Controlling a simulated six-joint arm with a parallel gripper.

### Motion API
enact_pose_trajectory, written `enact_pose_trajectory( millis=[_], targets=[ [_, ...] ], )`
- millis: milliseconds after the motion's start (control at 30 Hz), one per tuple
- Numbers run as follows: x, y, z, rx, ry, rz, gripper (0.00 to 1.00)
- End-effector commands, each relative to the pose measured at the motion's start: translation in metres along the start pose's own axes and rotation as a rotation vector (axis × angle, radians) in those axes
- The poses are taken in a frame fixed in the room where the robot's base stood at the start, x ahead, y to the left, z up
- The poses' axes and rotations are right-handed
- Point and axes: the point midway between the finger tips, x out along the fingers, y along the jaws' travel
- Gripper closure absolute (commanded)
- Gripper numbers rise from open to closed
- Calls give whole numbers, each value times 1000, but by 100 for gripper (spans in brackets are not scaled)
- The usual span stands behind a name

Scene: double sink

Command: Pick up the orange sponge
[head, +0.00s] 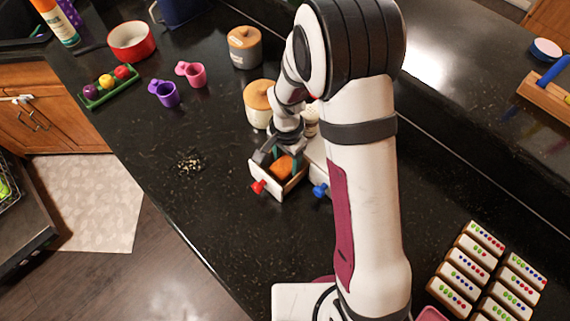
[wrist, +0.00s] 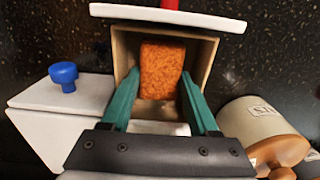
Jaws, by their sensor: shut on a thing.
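The orange sponge (head: 283,167) lies inside an open white drawer (head: 263,186) with a red knob. In the wrist view the sponge (wrist: 162,68) is a rough orange block between the green fingers of my gripper (wrist: 161,76). The fingertips reach into the drawer and meet the sponge's two sides, so my gripper (head: 280,162) is shut on it. The sponge still appears within the drawer's walls. Its underside is hidden, and I cannot tell whether it touches the drawer floor.
A second white drawer with a blue knob (wrist: 63,73) is beside the open one. Lidded canisters (head: 259,104) stand behind. Purple and pink cups (head: 192,75), a red bowl (head: 131,41) and a green tray (head: 111,94) are at upper left. Dominoes (head: 468,268) stand at lower right.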

Motion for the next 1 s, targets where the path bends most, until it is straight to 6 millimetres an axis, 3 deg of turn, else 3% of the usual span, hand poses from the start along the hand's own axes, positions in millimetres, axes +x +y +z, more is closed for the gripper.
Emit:
enact_pose_trajectory(
  millis=[267, 867, 1000],
  targets=[
    [-7, -1, 6, -2, 1, -2, 91],
    [-118, -1, 8, 0, 2, -3, 91],
    [-116, 0, 38, -6, 0, 1, 91]
  ],
)
